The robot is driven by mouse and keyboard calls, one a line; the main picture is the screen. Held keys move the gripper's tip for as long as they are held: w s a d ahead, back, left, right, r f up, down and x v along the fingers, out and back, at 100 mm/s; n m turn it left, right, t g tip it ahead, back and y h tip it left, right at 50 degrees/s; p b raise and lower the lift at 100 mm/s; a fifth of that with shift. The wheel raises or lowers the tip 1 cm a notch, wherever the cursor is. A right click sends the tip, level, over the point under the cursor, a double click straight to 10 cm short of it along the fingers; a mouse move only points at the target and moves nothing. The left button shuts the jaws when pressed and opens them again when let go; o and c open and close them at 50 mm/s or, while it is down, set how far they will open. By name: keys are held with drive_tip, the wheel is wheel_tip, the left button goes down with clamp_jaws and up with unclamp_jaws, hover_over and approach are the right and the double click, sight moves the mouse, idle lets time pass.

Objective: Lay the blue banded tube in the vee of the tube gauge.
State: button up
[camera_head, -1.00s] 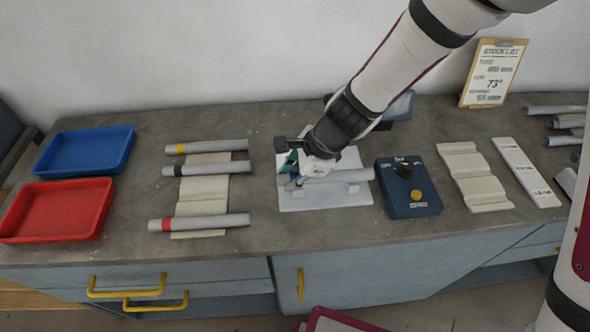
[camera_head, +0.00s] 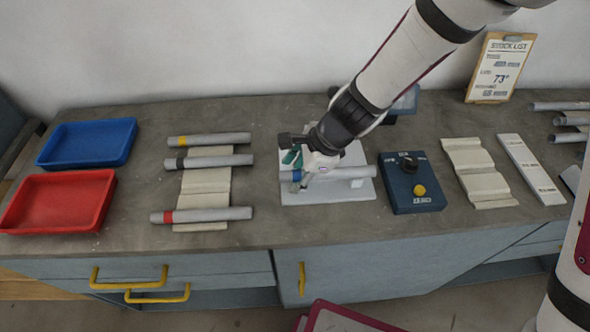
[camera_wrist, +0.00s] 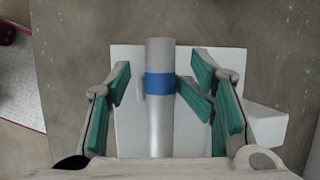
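The blue banded tube (camera_head: 345,173) is grey and lies lengthwise over the white plate of the tube gauge (camera_head: 332,195). Its blue band shows near its left end, by my gripper. In the wrist view the tube (camera_wrist: 160,125) runs up the middle, its band (camera_wrist: 160,83) between my green finger pads. My gripper (camera_head: 302,182) is open around the tube; in the wrist view (camera_wrist: 163,88) there are gaps on both sides, smaller on the right. The tube hides the vee, so I cannot tell how fully it is seated.
Left of the gauge, a cream rack (camera_head: 205,182) holds tubes with yellow, dark and red bands. A blue control box (camera_head: 410,183) stands close on the right. Farther off are a blue tray (camera_head: 88,143), a red tray (camera_head: 55,203) and an empty cream rack (camera_head: 478,172).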

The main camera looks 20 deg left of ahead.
drive_tip(key=shift+d, duration=0.1)
drive_tip(key=shift+w+d+r, duration=0.1)
drive_tip(key=shift+r, duration=0.4)
drive_tip(key=v, duration=1.1)
drive_tip(key=shift+d, duration=0.1)
drive_tip(key=s+d+r+n+t+h, duration=0.25)
drive_tip(key=d+r+n, duration=0.45)
drive_tip(key=d+r, duration=0.7)
drive_tip(key=s+d+r+n+t+h, duration=0.1)
drive_tip(key=s+d+n, duration=0.1)
drive_tip(key=s+d, duration=0.2)
drive_tip(key=s+d+r+n+t+h, duration=0.1)
drive_tip(key=s+d+n+t, duration=0.1)
drive_tip(key=d, duration=0.9)
drive_tip(key=shift+s+r+n, duration=0.25)
drive_tip(key=shift+s+n, duration=0.45)
drive_tip(key=shift+s, duration=0.4)
